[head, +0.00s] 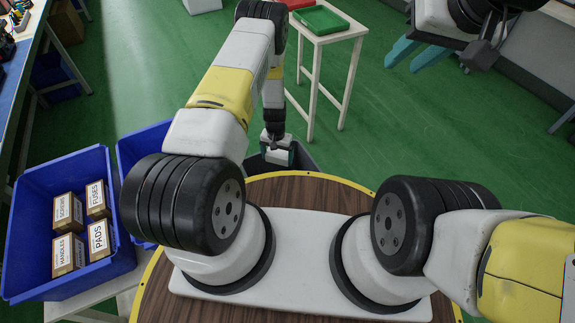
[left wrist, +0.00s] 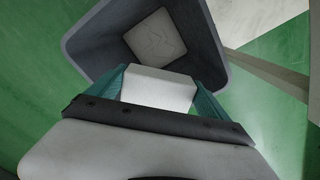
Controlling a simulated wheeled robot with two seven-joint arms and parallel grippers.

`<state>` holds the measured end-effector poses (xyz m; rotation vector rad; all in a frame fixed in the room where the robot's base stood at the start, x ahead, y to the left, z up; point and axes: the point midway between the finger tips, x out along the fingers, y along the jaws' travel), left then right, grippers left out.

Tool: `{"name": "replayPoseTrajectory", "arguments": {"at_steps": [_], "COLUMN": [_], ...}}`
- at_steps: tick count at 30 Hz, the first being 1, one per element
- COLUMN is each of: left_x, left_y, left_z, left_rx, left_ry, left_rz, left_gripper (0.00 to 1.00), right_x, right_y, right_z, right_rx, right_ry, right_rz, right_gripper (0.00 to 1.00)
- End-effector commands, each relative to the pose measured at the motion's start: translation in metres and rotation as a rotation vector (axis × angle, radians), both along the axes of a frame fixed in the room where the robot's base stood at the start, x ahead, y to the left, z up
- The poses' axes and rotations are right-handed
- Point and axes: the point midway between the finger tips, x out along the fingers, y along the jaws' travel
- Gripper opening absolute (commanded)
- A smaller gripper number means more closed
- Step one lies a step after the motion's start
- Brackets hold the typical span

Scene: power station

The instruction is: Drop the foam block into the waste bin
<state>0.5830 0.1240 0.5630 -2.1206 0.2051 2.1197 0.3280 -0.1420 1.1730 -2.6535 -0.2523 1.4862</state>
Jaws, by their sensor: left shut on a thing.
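The foam block (left wrist: 158,88) is a white block held between the two teal fingers of my left gripper (left wrist: 160,92) in the left wrist view. The waste bin (left wrist: 88,45) is dark grey and open, with a pale square floor. The block and fingers appear over its opening. In the head view my left gripper (head: 278,155) points down at the bin (head: 303,160), which is mostly hidden behind the gripper and the round wooden top. My right gripper (head: 485,52) is at the top right, dark and seen edge-on; its opening is unclear.
A white side table (head: 345,32) with a green tray (head: 320,19) and a red one stands beyond the bin. Blue crates (head: 25,185), one with several labelled boxes (head: 68,253), are at the left. Green floor (head: 430,130) is open at the right.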

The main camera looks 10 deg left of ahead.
Motion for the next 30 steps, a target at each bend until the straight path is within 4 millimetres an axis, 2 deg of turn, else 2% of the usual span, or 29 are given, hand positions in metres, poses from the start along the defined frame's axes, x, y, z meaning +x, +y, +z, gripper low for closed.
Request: {"name": "replayPoseTrajectory", "arguments": {"at_steps": [6, 12, 23, 24, 25, 30], "left_x": [-0.001, -0.001, 0.000, 0.000, -0.001, -0.001], "left_y": [0.000, 0.000, 0.000, 0.000, 0.000, 0.000], "left_z": [-0.027, -0.043, -0.047, -0.047, -0.047, -0.047], "left_rx": [0.000, 0.000, 0.000, 0.000, 0.000, 0.000], "left_ry": [0.002, 0.002, 0.000, 0.000, 0.000, 0.000], "left_rz": [0.000, 0.001, 0.001, 0.001, 0.001, 0.001], "left_gripper": [0.53, 0.53, 0.53, 0.96, 1.00, 1.00], "right_x": [0.000, 0.000, 0.000, 0.000, 0.000, 0.000], "right_y": [0.000, 0.000, 0.000, 0.000, 0.000, 0.000], "right_z": [0.000, 0.000, 0.000, 0.000, 0.000, 0.000], "right_rx": [0.000, 0.000, 0.000, 0.000, 0.000, 0.000], "right_ry": [0.000, 0.000, 0.000, 0.000, 0.000, 0.000], "right_rz": [0.000, 0.000, 0.000, 0.000, 0.000, 0.000], "right_gripper": [0.33, 0.33, 0.33, 0.33, 0.33, 0.33]}}
